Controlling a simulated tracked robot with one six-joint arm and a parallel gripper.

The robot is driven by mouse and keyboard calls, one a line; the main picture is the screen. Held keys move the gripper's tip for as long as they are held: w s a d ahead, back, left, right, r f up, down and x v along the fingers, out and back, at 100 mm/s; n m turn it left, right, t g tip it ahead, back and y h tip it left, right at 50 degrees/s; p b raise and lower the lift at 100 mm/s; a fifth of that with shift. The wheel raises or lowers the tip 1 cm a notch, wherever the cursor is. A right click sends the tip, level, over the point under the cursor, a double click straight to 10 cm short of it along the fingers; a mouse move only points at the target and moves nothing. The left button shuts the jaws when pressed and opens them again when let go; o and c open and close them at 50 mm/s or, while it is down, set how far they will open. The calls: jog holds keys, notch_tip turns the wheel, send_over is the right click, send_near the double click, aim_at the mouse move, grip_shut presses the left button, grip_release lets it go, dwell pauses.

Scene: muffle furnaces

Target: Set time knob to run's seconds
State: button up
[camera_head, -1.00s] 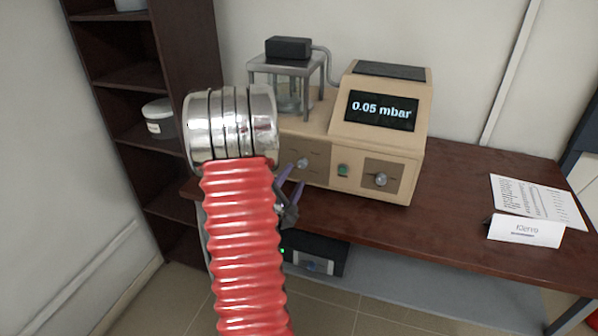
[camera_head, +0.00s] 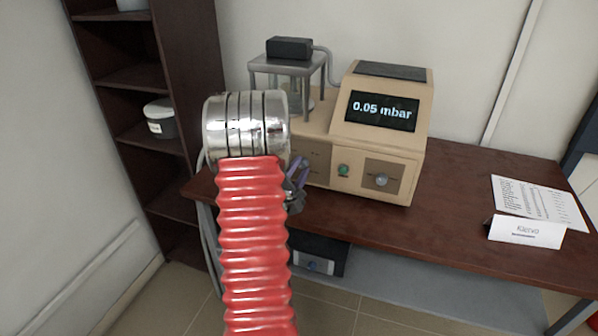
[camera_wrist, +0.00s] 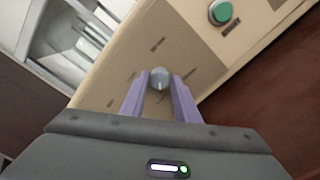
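A beige machine (camera_head: 350,145) on the desk has a display reading "0.05 mbar" (camera_head: 381,111). A small grey knob (camera_wrist: 160,76) with a pale pointer line sits on its left brown panel, with small marks around it too blurred to read. My gripper (camera_wrist: 160,84) has its two purple fingers apart, one on each side of this knob, with a small gap visible on both sides. In the head view my gripper (camera_head: 300,163) is at the left panel, and my arm and fingers largely hide the knob. A second knob (camera_head: 381,181) is on the right panel.
A green button (camera_head: 343,171) sits between the two panels. A metal stand (camera_head: 290,66) with a glass vessel is on the left. A printed sheet (camera_head: 538,200) and a name card (camera_head: 526,230) lie at the right. The desk between is clear.

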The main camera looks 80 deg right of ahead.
jog(key=c, duration=0.6)
jog(key=shift+s+a, duration=0.1)
jog(key=shift+a, duration=0.3)
jog(key=shift+d, duration=0.4)
jog(key=shift+m, duration=0.3)
